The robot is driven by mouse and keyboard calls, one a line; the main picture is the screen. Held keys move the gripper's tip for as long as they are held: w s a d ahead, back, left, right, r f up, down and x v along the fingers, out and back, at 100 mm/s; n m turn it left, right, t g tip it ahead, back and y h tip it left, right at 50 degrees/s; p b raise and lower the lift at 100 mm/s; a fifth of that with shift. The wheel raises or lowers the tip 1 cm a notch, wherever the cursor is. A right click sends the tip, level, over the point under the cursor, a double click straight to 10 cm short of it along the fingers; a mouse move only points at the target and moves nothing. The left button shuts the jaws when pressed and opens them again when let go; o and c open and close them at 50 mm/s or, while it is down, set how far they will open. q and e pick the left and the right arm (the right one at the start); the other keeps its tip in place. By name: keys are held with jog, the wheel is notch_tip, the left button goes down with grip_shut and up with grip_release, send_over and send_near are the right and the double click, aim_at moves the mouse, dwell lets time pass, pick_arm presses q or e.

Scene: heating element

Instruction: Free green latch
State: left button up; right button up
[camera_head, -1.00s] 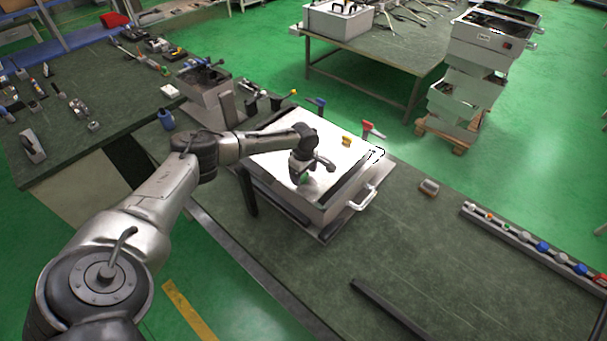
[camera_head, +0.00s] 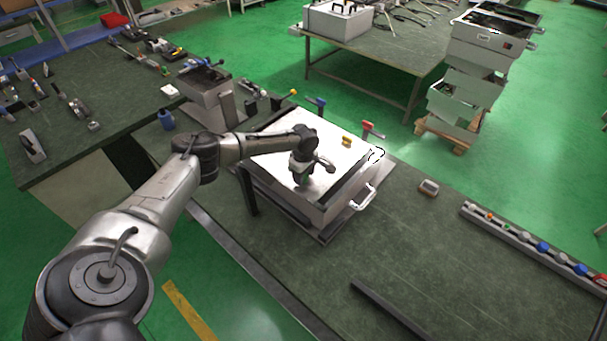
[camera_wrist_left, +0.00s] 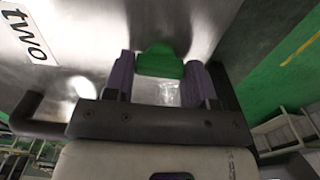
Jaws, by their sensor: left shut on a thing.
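The green latch (camera_wrist_left: 160,62) sits between the purple-padded fingers of my left gripper (camera_wrist_left: 160,84) in the left wrist view. The gripper is shut on it. In the head view my left gripper (camera_head: 302,179) is over the near side of the silver box (camera_head: 274,149), and only a little green of the latch (camera_head: 303,184) shows. The lower part of the latch is hidden. My right gripper is not in view.
A box handle (camera_head: 365,198) sticks out at the right. The bench (camera_head: 410,245) right of the box is mostly clear.

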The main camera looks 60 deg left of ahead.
pick_arm(q)
jog(key=shift+r+p, duration=0.15)
jog(key=shift+p, duration=0.3)
jog(key=m+p, duration=0.3)
jog(key=p, duration=0.3)
jog(key=shift+r, duration=0.1)
jog(key=shift+m+p, duration=0.3)
jog(key=shift+m, duration=0.2)
jog(key=m, duration=0.2)
jog(key=shift+f+m, duration=0.25)
jog(key=shift+m, duration=0.15)
jog(key=m, duration=0.4)
jog(key=shift+m, duration=0.3)
jog(key=m, duration=0.4)
jog(key=shift+m, duration=1.4)
